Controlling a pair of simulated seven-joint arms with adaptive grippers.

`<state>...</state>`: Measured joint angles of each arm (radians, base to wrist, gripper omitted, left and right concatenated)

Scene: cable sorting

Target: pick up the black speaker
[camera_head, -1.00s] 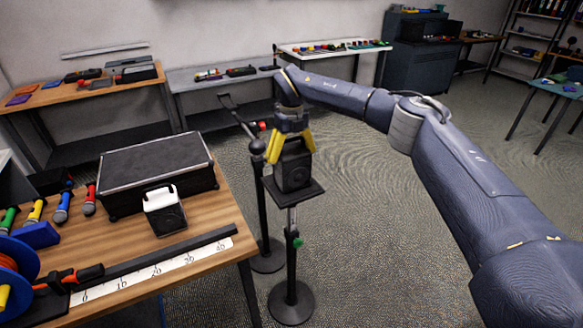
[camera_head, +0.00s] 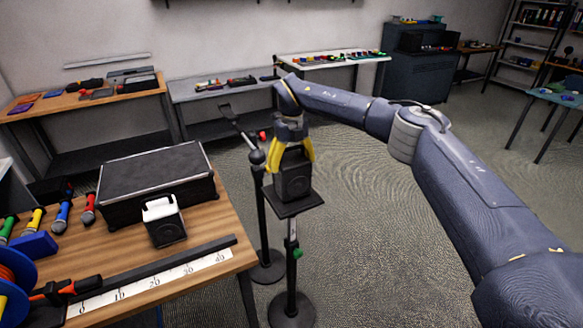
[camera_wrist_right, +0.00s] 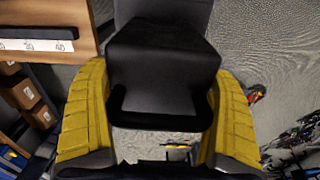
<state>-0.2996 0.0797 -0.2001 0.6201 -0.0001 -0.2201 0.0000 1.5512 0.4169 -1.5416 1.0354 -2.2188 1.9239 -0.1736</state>
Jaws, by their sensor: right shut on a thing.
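The black speaker (camera_head: 292,183) is a dark box at the small platform (camera_head: 294,204) on top of a stand, right of the wooden table. My right gripper (camera_head: 291,156) comes down from above with its yellow fingers around the speaker's upper part. In the right wrist view the speaker (camera_wrist_right: 162,65) fills the space between the yellow fingers of the gripper (camera_wrist_right: 158,115), which is shut on it. Whether the speaker's base touches the platform is hard to tell. My left gripper is not in view.
A wooden table (camera_head: 205,222) at left holds a black case (camera_head: 155,175), a white-and-black box (camera_head: 163,222), several coloured microphones (camera_head: 62,207) and a ruler (camera_head: 150,285). A dark pole stand (camera_head: 262,215) is close left of the platform. Open floor lies right.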

